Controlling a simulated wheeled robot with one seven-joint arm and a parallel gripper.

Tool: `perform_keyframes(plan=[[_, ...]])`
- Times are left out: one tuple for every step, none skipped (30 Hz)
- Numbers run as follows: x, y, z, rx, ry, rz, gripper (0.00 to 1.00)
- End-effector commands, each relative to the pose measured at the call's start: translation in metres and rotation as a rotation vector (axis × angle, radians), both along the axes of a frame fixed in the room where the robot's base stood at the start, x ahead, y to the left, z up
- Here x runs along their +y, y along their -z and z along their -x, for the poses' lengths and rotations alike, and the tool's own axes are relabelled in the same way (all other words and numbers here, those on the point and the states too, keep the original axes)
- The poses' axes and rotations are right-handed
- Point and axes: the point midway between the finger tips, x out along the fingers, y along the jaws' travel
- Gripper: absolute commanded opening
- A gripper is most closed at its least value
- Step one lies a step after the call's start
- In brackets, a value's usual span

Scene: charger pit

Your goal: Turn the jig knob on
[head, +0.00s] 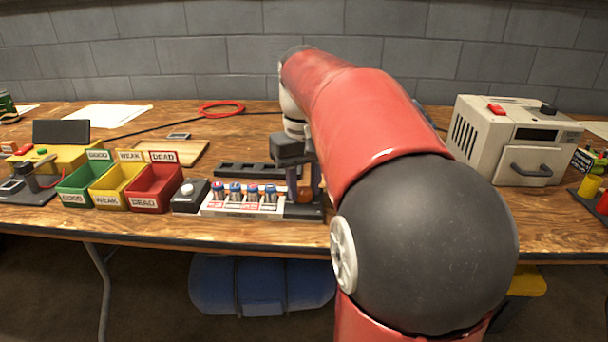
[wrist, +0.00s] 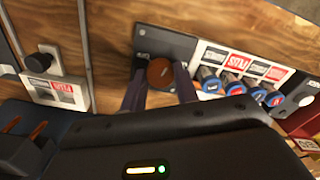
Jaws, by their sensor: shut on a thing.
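The jig knob is a round orange-brown knob (wrist: 160,72) on a dark plate (wrist: 150,42) at the end of the jig. My gripper (wrist: 160,80) is shut on the knob, with one finger on each side of it. In the head view my gripper (head: 304,180) comes down over the jig's right end, and the knob (head: 305,195) shows partly between the fingers. The jig's white rack (head: 240,210) holds several blue-topped cells (head: 235,190) in a row. The knob's pointer or on mark cannot be made out.
Left of the rack are a dark box with a white button (head: 188,191) and red (head: 150,195), yellow (head: 108,195) and green bins (head: 72,190). A black tray (head: 232,169) lies behind the rack. A beige machine (head: 505,140) stands right. A black-knobbed white box (wrist: 60,90) shows in the wrist view.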

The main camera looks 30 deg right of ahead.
Motion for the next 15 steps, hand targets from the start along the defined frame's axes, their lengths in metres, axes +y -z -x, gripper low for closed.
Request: perform_keyframes(plan=[[0.0004,-0.0032,0.0000,0.000,0.043,0.000,0.07],[0.0005,-0.0031,0.0000,0.000,0.072,0.000,0.07],[0.0005,-0.0030,0.0000,0.000,0.110,0.000,0.07],[0.0005,-0.0030,0.0000,0.000,0.139,0.000,0.07],[0.0005,-0.0031,0.0001,0.000,0.167,0.000,0.07],[0.0005,-0.0031,0.0000,0.000,0.205,0.000,0.07],[0.0005,-0.0030,0.0000,0.000,0.234,0.000,0.07],[0.0005,-0.0029,-0.0001,0.000,0.262,0.000,0.07],[0.0005,-0.0027,-0.0001,0.000,0.300,0.000,0.07],[0.0005,-0.0026,-0.0001,0.000,0.328,0.000,0.07],[0.0006,-0.0026,-0.0001,0.000,0.356,0.000,0.07],[0.0006,-0.0025,-0.0001,0.000,0.393,0.000,0.07],[0.0007,-0.0024,-0.0002,0.000,0.420,0.000,0.07],[0.0007,-0.0023,-0.0002,0.000,0.447,0.000,0.07],[0.0007,-0.0020,-0.0003,-0.001,0.481,0.000,0.07]])
